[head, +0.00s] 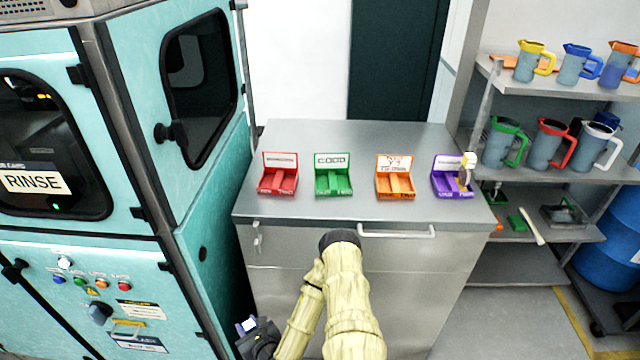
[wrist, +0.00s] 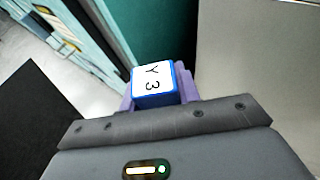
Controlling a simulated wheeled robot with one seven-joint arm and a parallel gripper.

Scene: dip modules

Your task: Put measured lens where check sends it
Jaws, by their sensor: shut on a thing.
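My gripper (wrist: 158,92) is shut on a blue block with a white face (wrist: 153,78), marked "Y 3"; purple fingertips sit on either side. In the head view my gripper (head: 260,338) is low, left of the cabinet front, with the block (head: 247,324) small at its tip. On the cabinet top stand a red tray (head: 278,182), a green tray (head: 333,184) with a sign reading GOOD, an orange tray (head: 395,186) and a purple tray (head: 445,190). The orange sign's small print is unclear. A round upright thing with yellow and white parts (head: 467,170) sits at the purple tray's right side.
The metal cabinet top (head: 350,145) is clear around the trays. A teal machine (head: 130,120) marked RINSE stands on the left. A shelf rack (head: 560,175) with several jugs stands on the right, beside a blue drum (head: 618,235).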

